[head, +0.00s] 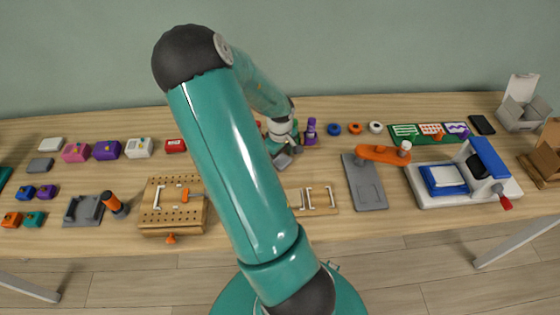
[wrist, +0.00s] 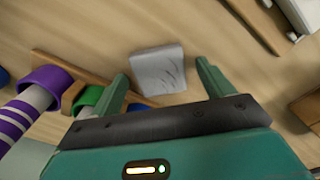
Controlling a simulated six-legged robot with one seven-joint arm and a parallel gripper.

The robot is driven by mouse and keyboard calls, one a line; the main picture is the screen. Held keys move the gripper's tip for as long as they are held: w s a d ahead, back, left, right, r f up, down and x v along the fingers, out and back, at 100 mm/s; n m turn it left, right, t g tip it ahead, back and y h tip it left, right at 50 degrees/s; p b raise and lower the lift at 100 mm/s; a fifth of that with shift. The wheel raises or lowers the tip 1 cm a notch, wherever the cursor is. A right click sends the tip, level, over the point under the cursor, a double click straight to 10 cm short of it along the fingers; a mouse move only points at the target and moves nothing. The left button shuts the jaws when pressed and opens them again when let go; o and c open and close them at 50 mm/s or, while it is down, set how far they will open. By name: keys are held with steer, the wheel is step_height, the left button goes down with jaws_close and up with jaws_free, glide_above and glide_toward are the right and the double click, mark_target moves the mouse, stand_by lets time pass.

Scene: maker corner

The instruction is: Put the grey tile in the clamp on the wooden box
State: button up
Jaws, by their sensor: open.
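The grey tile (wrist: 158,68) is a flat square with dark scratch marks. In the wrist view it lies on the wooden tabletop, just ahead of my gripper (wrist: 162,74). My gripper is open, with one green finger on either side of the tile. Nothing is held; I cannot tell how far above the tile the fingers are. In the head view my gripper (head: 286,150) is low over the table behind my arm. The wooden box (head: 160,228) stands left of my arm. Its top has holes, white bars and an orange clamp piece (head: 185,194); an orange knob is at its front.
Close left in the wrist view are a purple-and-white striped tool (wrist: 30,108) and a green ring (wrist: 88,96). In the head view a board with white bars (head: 316,198) lies right of my arm, and a grey fixture with an orange arm (head: 366,190) is beyond it.

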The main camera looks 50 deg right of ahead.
steer(key=c, duration=1.1)
steer(key=shift+r, duration=0.1)
steer(key=shift+c, duration=0.2)
